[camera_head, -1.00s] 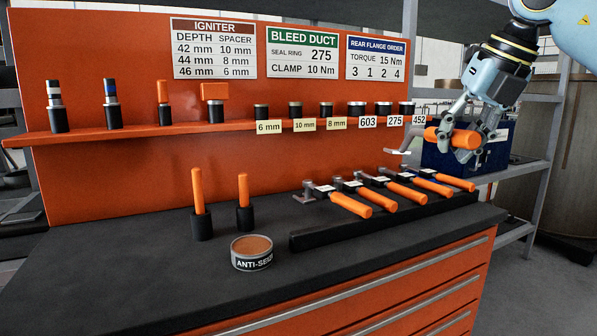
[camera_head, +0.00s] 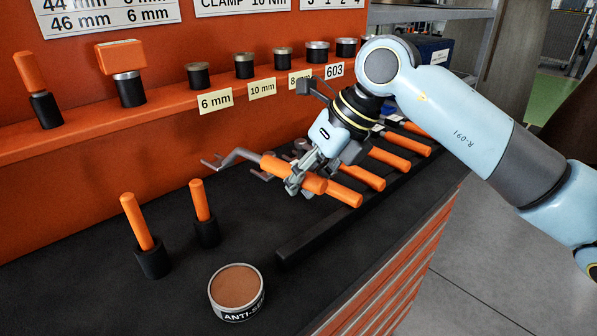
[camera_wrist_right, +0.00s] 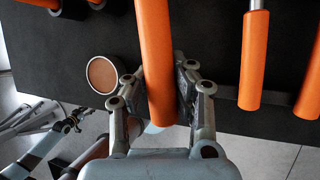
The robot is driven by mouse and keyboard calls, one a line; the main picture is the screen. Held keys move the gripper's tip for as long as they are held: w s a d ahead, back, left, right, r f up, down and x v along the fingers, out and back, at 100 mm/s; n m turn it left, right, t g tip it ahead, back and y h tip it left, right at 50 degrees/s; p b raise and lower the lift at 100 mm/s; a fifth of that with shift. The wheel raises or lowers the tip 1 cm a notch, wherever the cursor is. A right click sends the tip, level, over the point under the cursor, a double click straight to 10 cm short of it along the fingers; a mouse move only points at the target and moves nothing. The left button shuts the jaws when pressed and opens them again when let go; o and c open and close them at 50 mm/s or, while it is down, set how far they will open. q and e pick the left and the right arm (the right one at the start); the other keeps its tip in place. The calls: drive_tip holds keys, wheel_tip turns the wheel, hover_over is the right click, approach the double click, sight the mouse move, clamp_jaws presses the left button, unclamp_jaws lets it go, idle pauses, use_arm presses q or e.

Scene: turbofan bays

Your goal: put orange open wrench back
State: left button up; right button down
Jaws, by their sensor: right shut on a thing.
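My right gripper (camera_head: 306,181) is shut on the orange handle of the open wrench (camera_head: 275,166). The wrench's bent grey shaft and forked end point left, toward the orange back panel. In the right wrist view the orange handle (camera_wrist_right: 155,50) runs between the two fingers (camera_wrist_right: 155,100). The black tool rack (camera_head: 300,248) lies on the bench below and to the right of the gripper. My arm hides part of the rack.
A round anti-seize tin (camera_head: 237,290) stands at the bench front. Two orange-handled tools (camera_head: 137,222) (camera_head: 200,200) stand upright in black holders to the left. Sockets line the orange shelf (camera_head: 220,105) behind. The rack's near left end is bare.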

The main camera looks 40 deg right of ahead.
drive_tip(key=shift+f, duration=0.1)
drive_tip(key=shift+s+f+h+b, duration=0.15)
drive_tip(key=shift+f+h+b, duration=0.1)
drive_tip(key=shift+h+b, duration=0.35)
drive_tip(key=shift+f+b, duration=0.25)
drive_tip(key=shift+b, duration=0.1)
drive_tip(key=shift+f+b, duration=2)
drive_tip(key=shift+f, duration=0.2)
drive_tip(key=shift+r, duration=0.1)
drive_tip(key=shift+f+b, duration=0.65)
